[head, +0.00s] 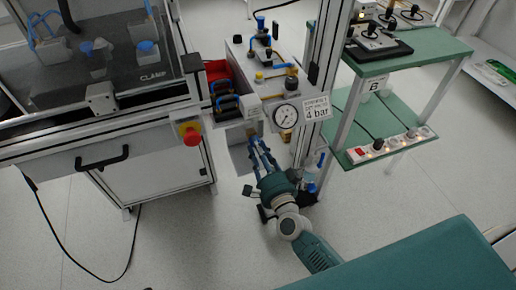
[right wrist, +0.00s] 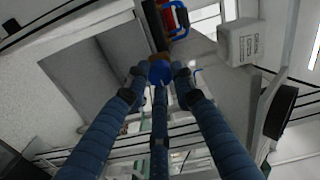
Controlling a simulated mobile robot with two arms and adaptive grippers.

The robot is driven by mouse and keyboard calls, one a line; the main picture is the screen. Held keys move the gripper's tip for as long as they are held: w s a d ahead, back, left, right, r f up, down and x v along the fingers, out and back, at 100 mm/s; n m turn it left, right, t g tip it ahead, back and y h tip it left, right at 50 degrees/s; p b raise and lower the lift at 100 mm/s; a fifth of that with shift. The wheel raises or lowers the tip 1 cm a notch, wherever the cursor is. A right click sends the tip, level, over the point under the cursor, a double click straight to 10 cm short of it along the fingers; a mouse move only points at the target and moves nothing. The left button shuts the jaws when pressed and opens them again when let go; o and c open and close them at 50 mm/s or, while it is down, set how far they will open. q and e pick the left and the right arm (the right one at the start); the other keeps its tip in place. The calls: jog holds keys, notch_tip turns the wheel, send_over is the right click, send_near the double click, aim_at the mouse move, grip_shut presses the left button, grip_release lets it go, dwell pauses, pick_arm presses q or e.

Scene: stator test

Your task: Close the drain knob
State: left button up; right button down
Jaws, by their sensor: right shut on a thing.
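The drain knob is a small blue knob (right wrist: 160,72), seen in the right wrist view between my fingertips, below the pneumatic panel. My right gripper (head: 258,143) reaches up from below in the head view, with its fingertips under the panel beside the gauge. It also shows in the right wrist view (right wrist: 158,80), with its blue fingers closed in on the knob from several sides. In the head view the fingers and panel hide the knob. The knob's turn position cannot be told. My left gripper is not in view.
A pressure gauge (head: 286,116) and a "4 bar" sign (head: 317,107) sit right of the fingertips. A white label block (right wrist: 240,42) is close by. A red emergency button (head: 190,133) is at left, and a green-topped trolley (head: 425,50) stands at right.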

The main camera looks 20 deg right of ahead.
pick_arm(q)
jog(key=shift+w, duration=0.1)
pick_arm(e)
jog(key=shift+s+a+f, duration=0.1)
jog(key=shift+a+f, duration=0.1)
jog(key=c, duration=1.5)
grip_release()
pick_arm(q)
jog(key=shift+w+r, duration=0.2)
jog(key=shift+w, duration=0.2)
pick_arm(e)
jog(key=shift+o, duration=0.2)
jog(key=shift+r, duration=0.1)
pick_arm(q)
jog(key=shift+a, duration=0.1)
pick_arm(e)
jog(key=shift+d, duration=0.1)
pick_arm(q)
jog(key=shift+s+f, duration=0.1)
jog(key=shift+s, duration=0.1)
pick_arm(e)
jog(key=s, duration=1.2)
jog(key=shift+d, duration=0.15)
